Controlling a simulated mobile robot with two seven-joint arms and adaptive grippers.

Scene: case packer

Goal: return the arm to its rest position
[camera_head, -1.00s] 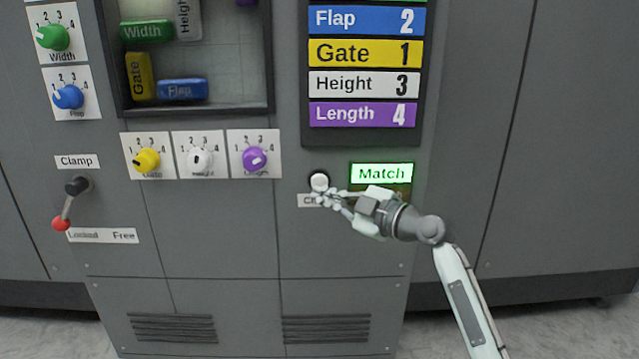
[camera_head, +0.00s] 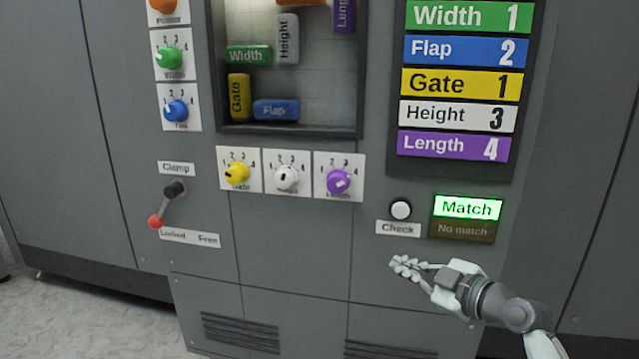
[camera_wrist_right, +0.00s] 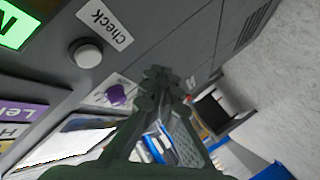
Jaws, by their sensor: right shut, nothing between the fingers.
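My right gripper (camera_head: 404,267) is shut and empty. In the head view it is in front of the grey panel, below the Check label (camera_head: 398,228) and the white Check button (camera_head: 401,210), apart from the button. In the right wrist view its fingers (camera_wrist_right: 158,78) are together, and the Check button (camera_wrist_right: 87,54) shows to their upper left. The Match sign (camera_head: 468,208) is lit green above the dark No match sign (camera_head: 463,231). My left gripper is not in view.
Yellow (camera_head: 237,173), white (camera_head: 287,177) and purple (camera_head: 338,181) knobs stick out of the panel to the left. The red-tipped clamp lever (camera_head: 165,205) is farther left, its tip towards Locked. The panel's lower part, around the vents (camera_head: 240,331), is clear.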

